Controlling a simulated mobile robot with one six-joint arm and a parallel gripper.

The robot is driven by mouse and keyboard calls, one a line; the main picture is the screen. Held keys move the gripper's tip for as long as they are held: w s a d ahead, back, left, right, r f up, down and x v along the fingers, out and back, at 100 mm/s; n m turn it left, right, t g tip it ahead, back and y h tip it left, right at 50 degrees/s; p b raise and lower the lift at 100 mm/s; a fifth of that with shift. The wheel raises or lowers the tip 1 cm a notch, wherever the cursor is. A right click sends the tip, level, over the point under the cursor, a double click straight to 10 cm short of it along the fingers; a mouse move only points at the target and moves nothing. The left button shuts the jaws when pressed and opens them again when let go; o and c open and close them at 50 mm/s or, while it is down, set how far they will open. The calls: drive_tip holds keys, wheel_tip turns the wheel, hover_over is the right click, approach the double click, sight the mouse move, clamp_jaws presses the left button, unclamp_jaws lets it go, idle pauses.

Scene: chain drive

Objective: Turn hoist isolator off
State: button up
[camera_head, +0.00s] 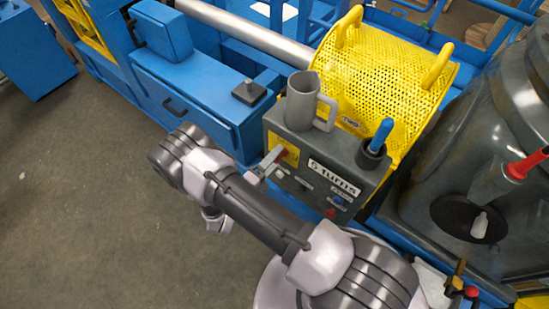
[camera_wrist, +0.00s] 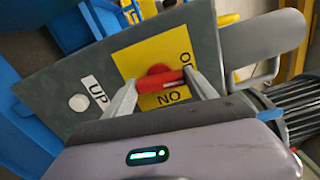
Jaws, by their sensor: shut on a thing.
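The hoist isolator has a red handle (camera_wrist: 158,83) with a rounded red hub on a yellow plate (camera_wrist: 127,60). In the wrist view the handle lies nearly level across the picture. Black lettering on the plate shows below it and to its right; the right-hand word is partly hidden by a finger. My gripper (camera_wrist: 160,86) is shut on the handle, one finger at each end of its visible length. In the head view my gripper (camera_head: 268,166) reaches the yellow plate (camera_head: 291,151) at the left of the grey control box (camera_head: 345,150); the handle is mostly covered there.
A grey jug (camera_head: 300,101) stands on the box, beside a blue-handled tool in a dark cup (camera_head: 371,153). Other controls and a label (camera_head: 332,177) share the box front. A yellow perforated guard (camera_head: 378,70) is behind; a large grey vessel (camera_head: 440,150) stands right. Left floor is clear.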

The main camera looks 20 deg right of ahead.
drive_tip(key=shift+n, duration=0.6)
drive_tip(key=o, duration=1.4)
drive_tip(key=shift+c, duration=0.2)
drive_tip(key=p+v, duration=0.2)
drive_tip(key=v, duration=1.5)
drive_tip(key=shift+s+a+p, duration=0.15)
drive_tip(key=shift+a+p, duration=0.05)
drive_tip(key=shift+p, duration=0.2)
